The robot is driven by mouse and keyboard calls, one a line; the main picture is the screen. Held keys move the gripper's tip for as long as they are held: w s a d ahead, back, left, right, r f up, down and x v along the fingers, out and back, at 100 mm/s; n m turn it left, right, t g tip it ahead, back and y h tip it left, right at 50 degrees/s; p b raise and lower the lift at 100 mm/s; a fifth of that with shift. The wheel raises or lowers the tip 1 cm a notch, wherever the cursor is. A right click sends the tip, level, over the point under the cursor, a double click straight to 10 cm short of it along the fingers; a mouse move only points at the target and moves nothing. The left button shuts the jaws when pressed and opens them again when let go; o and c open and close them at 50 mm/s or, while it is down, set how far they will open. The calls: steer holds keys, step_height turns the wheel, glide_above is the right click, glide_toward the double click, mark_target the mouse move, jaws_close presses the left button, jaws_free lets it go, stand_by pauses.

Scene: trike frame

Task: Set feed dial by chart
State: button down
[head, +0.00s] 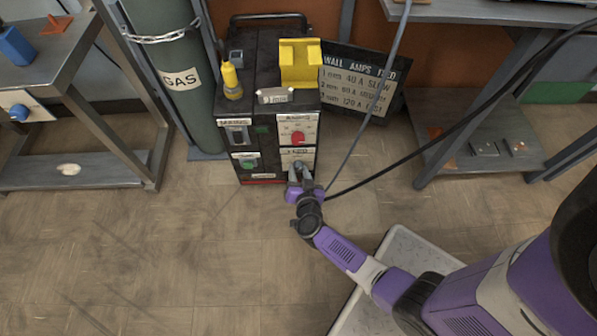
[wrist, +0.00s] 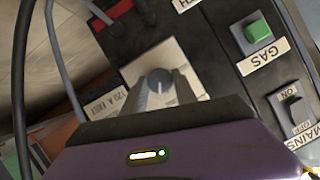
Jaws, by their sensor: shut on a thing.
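The black welding machine (head: 262,95) stands on the floor in the middle of the head view. Its lower right front panel carries the feed dial, a grey knob (wrist: 158,82) on a pale plate. My gripper (head: 300,177) is at this panel and shut on the feed dial, with one finger on each side of it in the wrist view (wrist: 160,90). The dial's pointer and scale are mostly hidden by the fingers. A red dial (head: 298,137) sits just above on the same front. The chart (head: 362,82) leans behind the machine, listing thickness, amps and feed; a cable crosses it.
The green gas switch (wrist: 257,29) and the mains switch (wrist: 292,117) are beside the feed dial. A chained gas cylinder (head: 178,75) stands at left. Cables (head: 385,92) hang at right. Metal tables flank both sides; the floor in front is clear.

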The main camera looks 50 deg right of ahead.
steer(key=m+b, duration=0.1)
steer(key=b, duration=0.1)
steer(key=m+t+b, duration=0.1)
steer(key=shift+s+f+y+b, duration=0.15)
steer(key=shift+f+y+b, duration=0.2)
steer(key=shift+f+y, duration=0.05)
steer(key=shift+m+t+b, duration=0.8)
steer(key=shift+m+b, duration=0.4)
steer(key=shift+b, duration=0.05)
steer(key=shift+r+m+t+y+b, duration=0.15)
steer(key=shift+m+t+y+b, duration=0.2)
steer(key=shift+m+t, duration=0.4)
steer(key=shift+d+m+t, duration=0.1)
steer(key=shift+m+t, duration=0.25)
steer(key=shift+m, duration=1.1)
steer(key=shift+s+d, duration=0.1)
steer(key=c, duration=1)
jaws_free()
steer(key=shift+o, duration=0.2)
steer(key=p+v, duration=0.2)
steer(key=v, duration=0.5)
steer(key=shift+s+a+p, duration=0.3)
steer(key=shift+a+p, duration=0.05)
steer(key=shift+p, duration=0.05)
